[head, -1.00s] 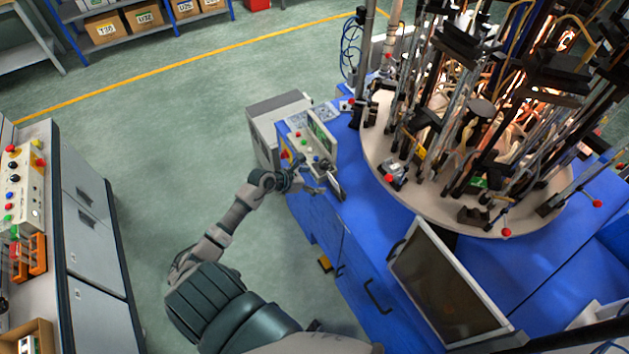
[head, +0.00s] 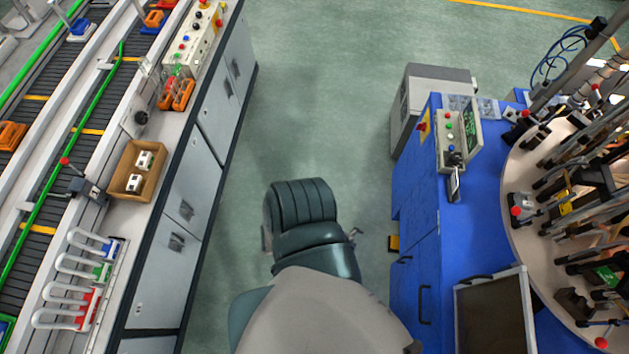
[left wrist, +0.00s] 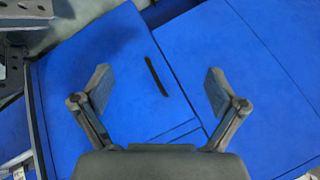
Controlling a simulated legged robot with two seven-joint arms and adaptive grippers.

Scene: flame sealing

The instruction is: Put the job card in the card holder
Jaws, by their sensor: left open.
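I cannot make out a job card for certain in either view. A small dark, light-edged piece (head: 453,186) hangs below the control panel (head: 452,135) on the blue bench; I cannot tell whether it is the card holder. My right gripper is not in view.
A blue bench (head: 412,215) with a monitor (head: 492,312) and round turntable (head: 525,240) stands right. A grey cabinet (head: 200,165) with a cardboard box (head: 118,186), orange holders (head: 176,95) and conveyors stands left. Green floor (head: 310,110) lies clear between them.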

